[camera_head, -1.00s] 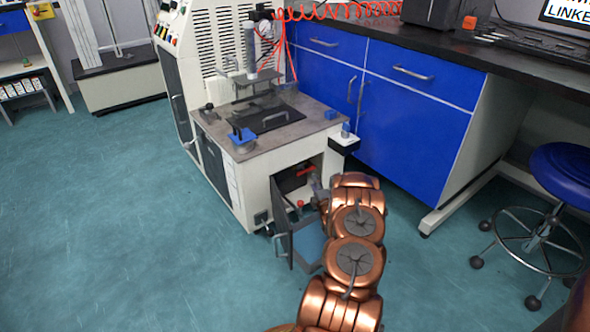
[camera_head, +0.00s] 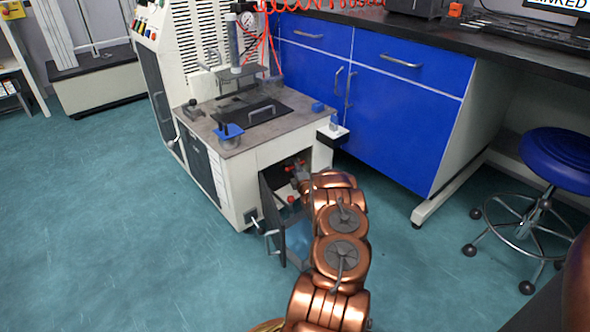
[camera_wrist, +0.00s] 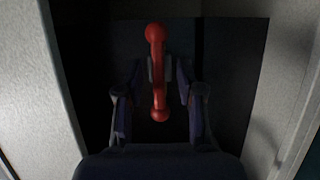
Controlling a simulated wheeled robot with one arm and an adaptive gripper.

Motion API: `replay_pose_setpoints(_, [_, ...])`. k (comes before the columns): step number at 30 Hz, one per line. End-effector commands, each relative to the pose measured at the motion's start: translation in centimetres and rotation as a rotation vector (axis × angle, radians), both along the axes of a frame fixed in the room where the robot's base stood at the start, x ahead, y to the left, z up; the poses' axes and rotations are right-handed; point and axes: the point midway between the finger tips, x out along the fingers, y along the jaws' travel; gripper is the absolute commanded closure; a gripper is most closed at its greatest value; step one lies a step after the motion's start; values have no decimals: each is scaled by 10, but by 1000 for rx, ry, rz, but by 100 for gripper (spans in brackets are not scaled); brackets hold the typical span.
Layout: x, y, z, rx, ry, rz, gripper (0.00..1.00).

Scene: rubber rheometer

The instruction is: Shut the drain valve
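The drain valve's red handle (camera_wrist: 157,70) is a bar with a round knob at each end, upright in the wrist view against a dark panel. My gripper (camera_wrist: 160,112) is open, with one finger on each side of the handle's lower half. Gaps show between the handle and both fingers. In the head view, my gripper (camera_head: 304,184) reaches into the open compartment at the machine's lower front. Red parts show there, with a red knob (camera_head: 291,199) below the gripper. My arm and the compartment's edge hide part of the valve.
The compartment door (camera_head: 271,222) stands open at the left of my arm. Pale walls (camera_wrist: 292,100) flank the opening closely. Blue cabinets (camera_head: 400,110) stand to the right, and a blue stool (camera_head: 553,155) is at the far right. The floor at left is clear.

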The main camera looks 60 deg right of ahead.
Motion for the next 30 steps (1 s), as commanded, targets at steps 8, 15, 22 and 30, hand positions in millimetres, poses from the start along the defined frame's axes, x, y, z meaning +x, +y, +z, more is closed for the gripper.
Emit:
replay_pose_setpoints(8, [8, -5, 1, -1, -2, 1, 62])
replay_pose_setpoints(15, [7, -5, 1, 0, -2, 0, 72])
replay_pose_setpoints(22, [7, -5, 1, 0, -2, 0, 96])
replay_pose_setpoints(30, [7, -5, 1, 0, -2, 0, 100])
